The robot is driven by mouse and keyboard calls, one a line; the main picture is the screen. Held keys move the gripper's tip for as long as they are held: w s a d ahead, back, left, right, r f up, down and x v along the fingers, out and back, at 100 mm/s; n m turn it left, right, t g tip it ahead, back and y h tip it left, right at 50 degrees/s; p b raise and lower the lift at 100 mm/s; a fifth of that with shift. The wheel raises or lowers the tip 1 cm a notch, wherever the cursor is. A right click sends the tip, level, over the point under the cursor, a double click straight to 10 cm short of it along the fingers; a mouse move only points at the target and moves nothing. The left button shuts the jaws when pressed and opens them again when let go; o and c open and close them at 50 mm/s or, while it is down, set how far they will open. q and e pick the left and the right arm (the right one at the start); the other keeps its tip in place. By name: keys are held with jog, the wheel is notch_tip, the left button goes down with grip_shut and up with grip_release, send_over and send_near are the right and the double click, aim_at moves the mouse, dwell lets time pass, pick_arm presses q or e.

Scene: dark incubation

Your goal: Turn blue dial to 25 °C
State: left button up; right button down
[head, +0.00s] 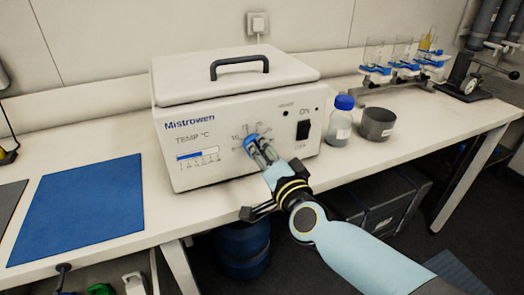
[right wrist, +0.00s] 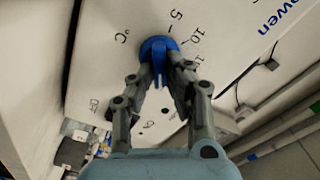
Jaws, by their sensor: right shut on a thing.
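The blue dial (head: 251,142) is on the front panel of the white incubator box marked Mistrowen (head: 184,160). It also shows in the right wrist view (right wrist: 158,50), with scale numbers such as 5 and 10 printed around it. My right gripper (head: 260,150) is shut on the dial, with one finger at each side in the right wrist view (right wrist: 162,72). The fingers hide part of the dial and its scale, so I cannot read its exact setting. A temperature strip (head: 198,154) with a blue bar is left of the dial. My left gripper is not in view.
A black switch (head: 303,129) is right of the dial. A blue-capped bottle (head: 340,122) and a dark grey pot (head: 377,124) stand right of the box. A blue mat (head: 80,208) lies to the left. Bare table lies between mat and box.

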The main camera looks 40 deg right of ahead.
jog(key=shift+m, duration=0.3)
jog(key=c, duration=1.3)
grip_release()
jog(key=shift+c, duration=0.2)
jog(key=v, duration=1.2)
jog(key=shift+d, duration=0.1)
